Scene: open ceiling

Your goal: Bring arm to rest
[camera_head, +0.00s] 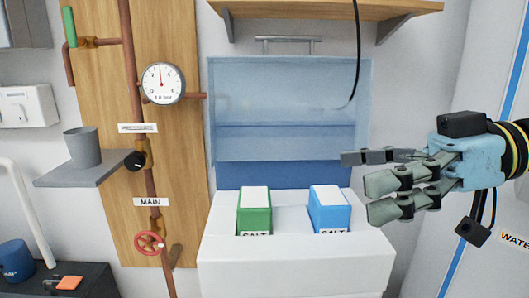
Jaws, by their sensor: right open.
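My right gripper (372,184) comes in from the right edge at mid height. It is a light blue hand with grey fingers pointing left, spread apart and holding nothing. It appears in front of the right wall and the right side of the white softener box, above and to the right of the blue salt pack (330,210). A green salt pack (254,212) stands left of the blue one in the white box (290,272). My left gripper is not in view.
The box's translucent blue lid (290,100) stands raised. A wooden shelf (320,10) with a hanging black cable is above. Left are copper pipes with a gauge (162,83), a red valve wheel (149,242), and a grey cup (82,147) on a small shelf (85,175).

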